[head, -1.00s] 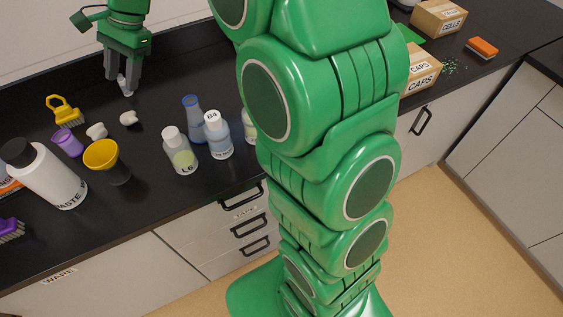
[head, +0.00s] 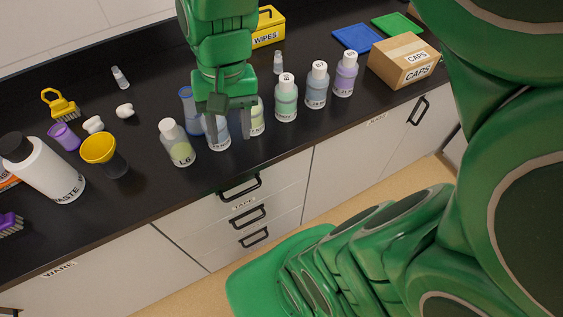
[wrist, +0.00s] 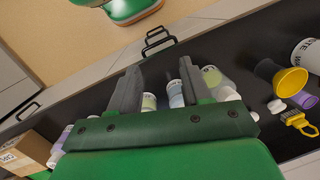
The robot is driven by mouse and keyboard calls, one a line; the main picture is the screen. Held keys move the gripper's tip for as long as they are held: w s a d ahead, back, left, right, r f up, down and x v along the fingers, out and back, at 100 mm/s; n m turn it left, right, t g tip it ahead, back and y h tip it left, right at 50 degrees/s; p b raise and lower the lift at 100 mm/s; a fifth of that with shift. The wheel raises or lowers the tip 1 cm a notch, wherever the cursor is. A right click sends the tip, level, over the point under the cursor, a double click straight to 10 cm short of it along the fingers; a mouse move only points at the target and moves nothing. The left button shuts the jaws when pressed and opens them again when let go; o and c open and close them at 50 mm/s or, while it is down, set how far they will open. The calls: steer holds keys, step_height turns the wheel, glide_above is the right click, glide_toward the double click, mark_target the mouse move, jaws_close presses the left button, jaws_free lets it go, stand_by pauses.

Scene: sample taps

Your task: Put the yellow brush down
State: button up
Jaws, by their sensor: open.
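The yellow brush (head: 60,103) rests on the dark counter at the far left in the head view, handle loop up and dark bristles down. It also shows at the right edge of the wrist view (wrist: 299,122), well outside the jaws. My gripper (head: 229,138) is open, pointing down over the row of bottles, well to the right of the brush. The wrist view shows its two fingers (wrist: 160,70) spread apart with nothing gripped. A pale blue bottle (head: 217,141) is partly hidden behind the fingers; I cannot tell how close they are to it.
Around the brush are a purple cup (head: 65,137), two white lumps (head: 93,125), a yellow funnel (head: 99,148) and a large white bottle (head: 45,168). Several capped bottles line the front edge. A CAPS box (head: 404,61) stands right.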

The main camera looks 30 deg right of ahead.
steer(key=s+d+f+n, duration=0.1)
steer(key=s+d, duration=0.1)
steer(key=s, duration=0.3)
steer(key=s+d+f+n+h, duration=0.1)
steer(key=s+d, duration=0.2)
steer(key=s, duration=0.2)
steer(key=shift+f+n, duration=0.3)
steer(key=shift+n, duration=0.1)
stand_by(0.4)
